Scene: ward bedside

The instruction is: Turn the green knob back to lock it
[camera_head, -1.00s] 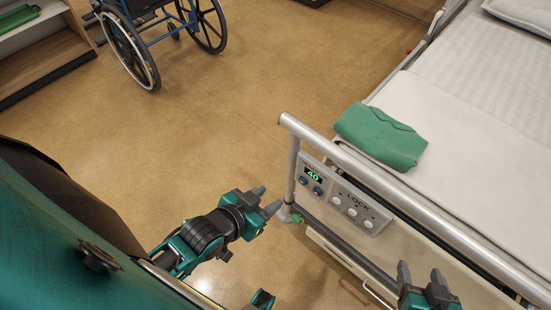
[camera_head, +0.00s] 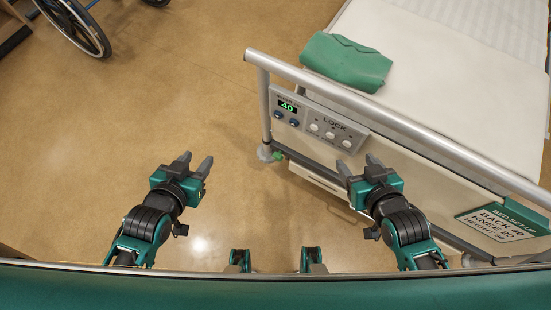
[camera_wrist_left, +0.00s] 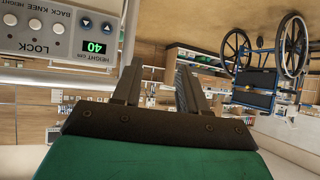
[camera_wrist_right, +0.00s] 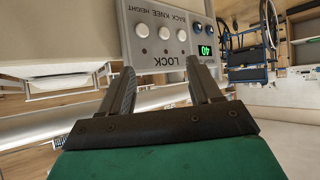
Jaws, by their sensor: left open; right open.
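The bed's control panel (camera_head: 315,125) is on the footboard, with a green "40" display, blue buttons and several pale round knobs beside the word LOCK. None of these knobs looks green. A small green part (camera_head: 278,155) shows low at the bed's corner by the caster; its exact shape is too small to tell. My left gripper (camera_head: 196,162) is open and empty, left of the bed and apart from it. My right gripper (camera_head: 357,165) is open and empty in front of the footboard, below and right of the panel. The panel also shows in the right wrist view (camera_wrist_right: 168,58).
The bed's metal rail (camera_head: 400,122) runs above the panel. A folded green cloth (camera_head: 346,62) lies on the bed. A bed setup sign (camera_head: 503,220) hangs on the right of the footboard. A wheelchair (camera_head: 80,25) stands far left. The floor between is clear.

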